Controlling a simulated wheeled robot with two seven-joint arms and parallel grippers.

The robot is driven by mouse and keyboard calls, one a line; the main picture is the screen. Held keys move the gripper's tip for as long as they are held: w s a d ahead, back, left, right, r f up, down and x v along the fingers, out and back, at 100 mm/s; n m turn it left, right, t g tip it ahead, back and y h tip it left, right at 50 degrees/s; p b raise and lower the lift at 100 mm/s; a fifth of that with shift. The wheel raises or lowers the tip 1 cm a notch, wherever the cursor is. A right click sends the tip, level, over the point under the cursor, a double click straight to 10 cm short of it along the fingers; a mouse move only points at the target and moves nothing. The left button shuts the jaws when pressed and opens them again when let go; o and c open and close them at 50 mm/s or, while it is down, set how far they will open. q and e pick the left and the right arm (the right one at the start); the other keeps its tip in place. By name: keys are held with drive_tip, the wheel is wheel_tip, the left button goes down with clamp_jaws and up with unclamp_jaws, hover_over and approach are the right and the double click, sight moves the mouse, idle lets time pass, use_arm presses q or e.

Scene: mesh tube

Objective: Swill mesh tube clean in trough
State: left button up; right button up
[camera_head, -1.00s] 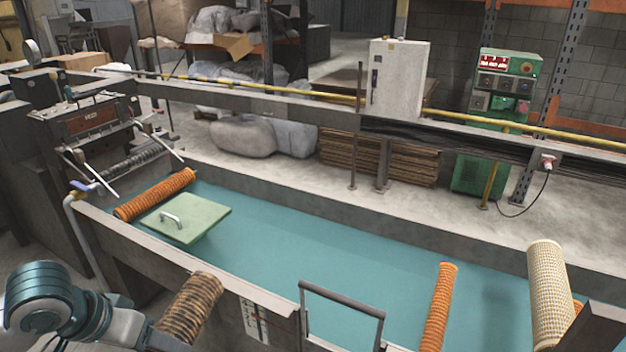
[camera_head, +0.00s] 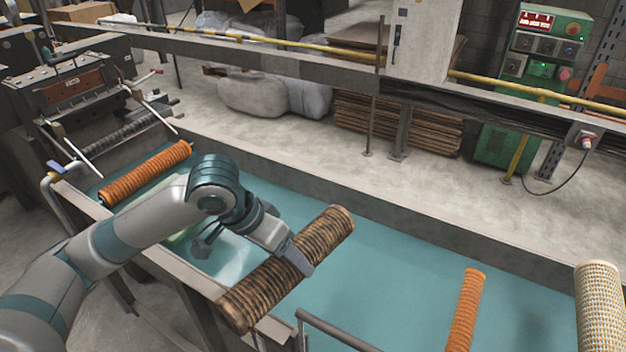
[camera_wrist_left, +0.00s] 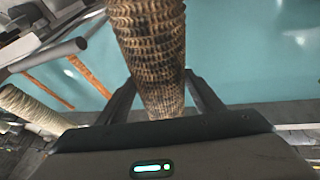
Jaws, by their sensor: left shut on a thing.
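A dirty brown-black mesh tube (camera_head: 285,268) is held at a slant over the near wall and water of the trough (camera_head: 400,260). My left gripper (camera_head: 300,258) is shut around the tube near its middle. In the left wrist view the tube (camera_wrist_left: 155,50) runs between the two fingers (camera_wrist_left: 162,92), with a stained, ridged surface. The tube appears above the teal water; I cannot tell whether its lower side touches it. My right gripper is in neither view.
A pale mesh roll (camera_head: 600,305) is at the right edge. A grey metal handle frame (camera_head: 335,328) rises at the near side. Open water lies in the middle.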

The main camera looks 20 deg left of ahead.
use_arm(q)
drive_tip(key=shift+r, duration=0.1)
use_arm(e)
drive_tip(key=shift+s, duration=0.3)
